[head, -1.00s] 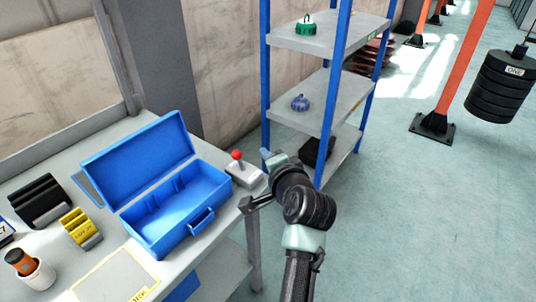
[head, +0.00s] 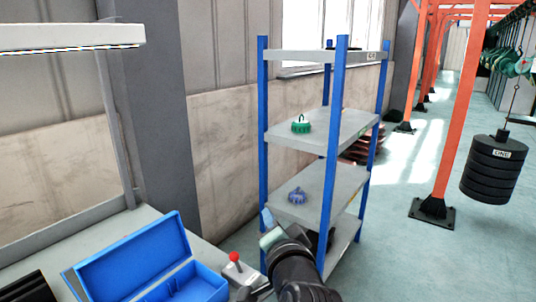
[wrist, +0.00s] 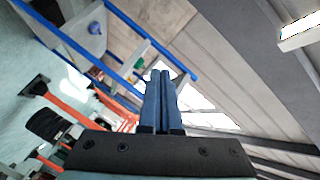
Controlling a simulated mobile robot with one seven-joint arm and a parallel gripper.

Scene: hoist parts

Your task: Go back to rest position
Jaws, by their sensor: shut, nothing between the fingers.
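My gripper (wrist: 160,76) shows in the wrist view with its two blue-grey fingers side by side, shut, with nothing between them. The fingers stand clear of any surface, with the wall and a bright window behind them. In the head view my dark arm rises at the bottom centre, in front of the shelf rack (head: 335,150), and the fingertips are hard to make out there.
A blue open toolbox (head: 140,262) and a red-knobbed joystick box (head: 240,270) are on the workbench (head: 140,222). A green part (head: 301,125) and a blue part (head: 297,196) sit on the rack's shelves. Black stacked weights (head: 493,170) hang at right.

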